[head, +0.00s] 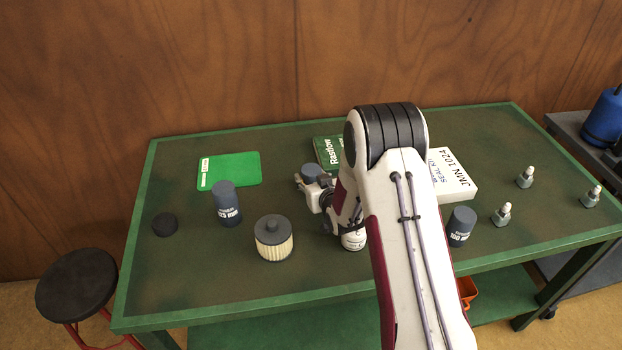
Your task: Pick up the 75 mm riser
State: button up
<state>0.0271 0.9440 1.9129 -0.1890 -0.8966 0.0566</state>
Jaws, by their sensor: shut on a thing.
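My arm crosses the head view, and my wrist (316,190) shows to the left of it. A tall dark labelled cylinder (226,203) stands upright left of my wrist. A shorter dark labelled cylinder (460,226) stands right of my arm. A low dark disc (165,224) lies at the far left. The labels are upside down and too small to read surely, so I cannot tell which piece is the 75 mm riser.
A cream pleated filter (273,240) stands left of the arm. A green mat (229,170), a green book (328,152) and a white seal kit box (452,174) lie farther back. The bench's (235,295) front left is clear.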

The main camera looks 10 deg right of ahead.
aim_at(310, 169)
jog(key=shift+r, duration=0.2)
jog(key=shift+r, duration=4.85)
jog(key=shift+a, duration=0.1)
